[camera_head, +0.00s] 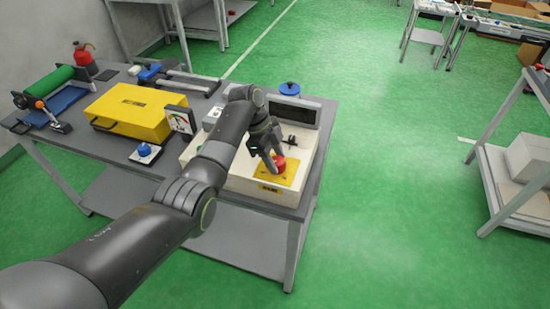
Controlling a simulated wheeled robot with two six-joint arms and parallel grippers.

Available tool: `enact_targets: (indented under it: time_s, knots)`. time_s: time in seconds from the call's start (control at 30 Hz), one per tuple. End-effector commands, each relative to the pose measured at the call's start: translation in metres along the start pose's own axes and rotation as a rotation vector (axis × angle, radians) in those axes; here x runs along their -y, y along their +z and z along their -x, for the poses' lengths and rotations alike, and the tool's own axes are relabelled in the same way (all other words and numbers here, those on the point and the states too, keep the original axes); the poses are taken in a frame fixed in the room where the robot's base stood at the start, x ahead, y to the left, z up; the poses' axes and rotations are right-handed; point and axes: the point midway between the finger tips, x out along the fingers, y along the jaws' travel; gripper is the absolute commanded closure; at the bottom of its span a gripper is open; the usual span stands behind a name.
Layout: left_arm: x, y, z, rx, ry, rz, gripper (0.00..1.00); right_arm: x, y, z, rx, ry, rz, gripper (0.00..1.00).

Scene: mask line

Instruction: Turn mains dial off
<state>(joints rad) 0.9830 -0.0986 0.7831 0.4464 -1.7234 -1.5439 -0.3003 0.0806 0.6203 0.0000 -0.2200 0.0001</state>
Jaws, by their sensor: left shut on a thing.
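A cream control box (237,181) stands on the right end of the grey workbench. The dial's angle and markings are too small to tell. My left arm hides part of the box's left side. My right gripper does not show.
A yellow case (132,108), a small gauge panel (181,121) and a blue knob on a small base (145,150) stand left of the box. Another blue knob (290,88) is behind it. The green floor (400,190) on the right is clear up to a grey shelf rack.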

Motion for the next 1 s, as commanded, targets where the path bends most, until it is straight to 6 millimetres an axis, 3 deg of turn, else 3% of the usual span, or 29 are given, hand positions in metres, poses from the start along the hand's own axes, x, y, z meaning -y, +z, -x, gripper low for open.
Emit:
enact_targets:
  time_s: [0.17,0.2,0.33,0.73,0.87,1.0]
  knots:
    - [-0.001,0.000,-0.001,-0.001,0.002,-0.001,0.79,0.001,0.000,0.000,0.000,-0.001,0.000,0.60]
    - [-0.001,0.000,-0.001,-0.001,0.002,-0.001,0.53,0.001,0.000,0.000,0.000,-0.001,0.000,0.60]
    - [-0.001,0.000,-0.001,-0.001,0.002,0.000,0.36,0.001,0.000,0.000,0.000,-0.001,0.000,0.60]
    - [0.001,0.000,0.007,0.000,-0.002,0.001,0.35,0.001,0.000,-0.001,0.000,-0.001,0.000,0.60]
    - [0.001,0.001,0.027,0.001,-0.004,0.000,0.35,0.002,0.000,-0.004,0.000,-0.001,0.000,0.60]
    - [0.001,0.001,0.060,0.002,-0.005,0.000,0.35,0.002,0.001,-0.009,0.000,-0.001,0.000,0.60]
